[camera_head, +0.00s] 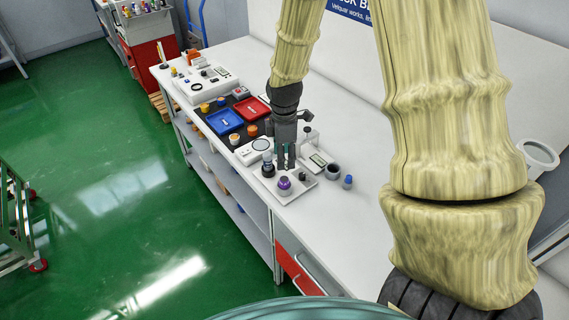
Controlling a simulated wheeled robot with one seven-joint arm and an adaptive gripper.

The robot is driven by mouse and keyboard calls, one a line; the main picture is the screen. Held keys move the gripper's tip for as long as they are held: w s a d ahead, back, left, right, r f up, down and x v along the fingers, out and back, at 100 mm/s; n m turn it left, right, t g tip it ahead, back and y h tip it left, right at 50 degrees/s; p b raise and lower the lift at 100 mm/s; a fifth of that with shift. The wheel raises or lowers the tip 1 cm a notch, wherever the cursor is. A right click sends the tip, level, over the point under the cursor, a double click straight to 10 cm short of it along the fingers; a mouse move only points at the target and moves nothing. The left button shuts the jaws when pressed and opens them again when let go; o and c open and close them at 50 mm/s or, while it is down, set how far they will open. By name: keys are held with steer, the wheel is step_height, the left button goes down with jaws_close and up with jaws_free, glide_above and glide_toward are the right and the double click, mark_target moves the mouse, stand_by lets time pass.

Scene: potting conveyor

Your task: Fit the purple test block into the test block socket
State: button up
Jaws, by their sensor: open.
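The purple test block (284,183) is a small round piece near the front of a white plate (297,189) on the bench. My gripper (286,165) points down over the plate, just behind the purple block in the picture. It is open, with nothing seen between its fingers. The fingers look apart from the purple block, but their exact height is hard to judge. A dark piece with a pale top (267,164) stands left of my gripper on the plate. I cannot tell for certain which part is the test block socket.
A dark cup (333,171) and a blue-topped piece (348,181) stand right of the plate. A blue tray (225,122), a red tray (252,108) and orange pieces (235,139) lie behind left. The bench's right front (335,225) is bare.

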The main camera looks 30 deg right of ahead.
steer(key=shift+r, duration=1.65)
